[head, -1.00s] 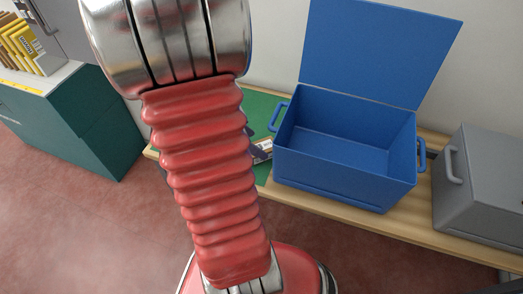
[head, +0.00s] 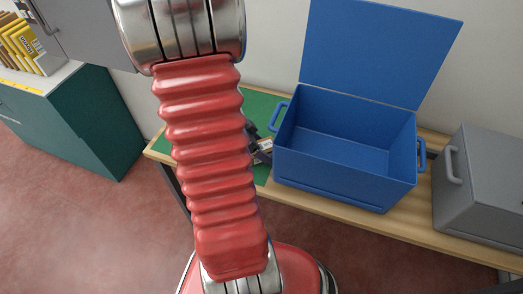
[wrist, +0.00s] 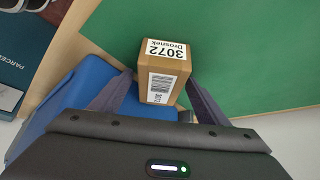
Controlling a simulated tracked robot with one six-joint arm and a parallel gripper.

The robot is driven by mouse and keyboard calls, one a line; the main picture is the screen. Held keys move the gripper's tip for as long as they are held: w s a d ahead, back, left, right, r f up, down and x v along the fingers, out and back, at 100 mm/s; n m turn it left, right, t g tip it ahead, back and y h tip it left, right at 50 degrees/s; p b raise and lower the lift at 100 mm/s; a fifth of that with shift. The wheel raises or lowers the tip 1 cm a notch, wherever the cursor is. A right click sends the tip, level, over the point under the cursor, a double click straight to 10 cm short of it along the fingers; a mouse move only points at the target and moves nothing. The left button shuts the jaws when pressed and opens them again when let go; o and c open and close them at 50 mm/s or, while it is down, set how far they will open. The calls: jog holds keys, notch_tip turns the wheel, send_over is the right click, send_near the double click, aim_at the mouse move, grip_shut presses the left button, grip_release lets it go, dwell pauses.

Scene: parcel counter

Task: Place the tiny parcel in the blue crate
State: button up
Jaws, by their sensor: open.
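The tiny parcel (wrist: 163,72) is a small brown box with a white label reading 3072 and a barcode label. In the wrist view it sits on the green mat between the fingertips of my gripper (wrist: 159,80), which is open. I cannot tell whether either finger touches it. In the head view my arm hides most of the gripper, and a small part of the parcel (head: 266,145) seems to show beside the arm. The blue crate (head: 335,182) stands on the bench to the right, its lid up and its inside empty.
A grey case (head: 482,185) stands right of the crate on the wooden bench (head: 400,222).

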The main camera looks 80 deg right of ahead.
jog(key=c, duration=1.4)
jog(key=shift+r, duration=0.1)
jog(key=shift+w+r, duration=0.3)
jog(key=shift+r, duration=0.1)
notch_tip(320, 180, up, 6)
jog(key=shift+f, duration=0.1)
jog(key=shift+w+r, duration=0.15)
jog(key=shift+r, duration=0.05)
jog(key=w, duration=0.6)
jog(key=w+d, duration=0.1)
jog(key=w, duration=0.5)
jog(key=w+d, duration=0.1)
jog(key=w, duration=0.6)
